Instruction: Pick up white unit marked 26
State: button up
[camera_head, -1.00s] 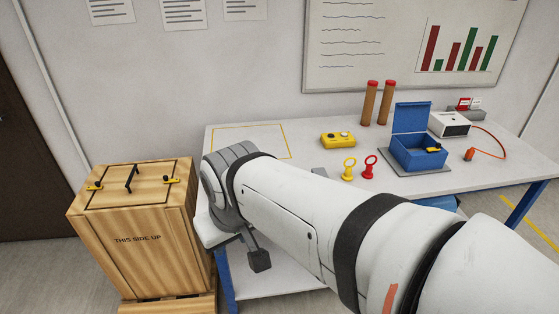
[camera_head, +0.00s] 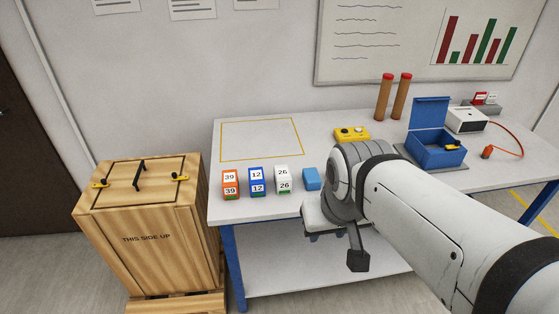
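The white unit marked 26 (camera_head: 283,179) stands upright on the white table (camera_head: 240,207), near its front edge. A blue unit marked 12 (camera_head: 255,181) and an orange unit marked 39 (camera_head: 230,184) stand to its left. A plain blue block (camera_head: 311,179) stands just to its right. My gripper (camera_head: 350,259) is to the right of the units, at the table's front edge, apart from the white unit. The wrist hides part of it, and its finger opening cannot be made out.
A yellow outlined square (camera_head: 261,139) lies empty on the table behind the units. A yellow button box (camera_head: 351,134), an open blue box (camera_head: 436,152) and two brown red-topped cylinders (camera_head: 391,97) stand farther right. A wooden crate (camera_head: 145,235) stands left of the table.

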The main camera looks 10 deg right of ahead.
aim_at(282, 176)
jog(key=u, duration=0.05)
jog(key=i, duration=1)
jog(key=z, duration=0.05)
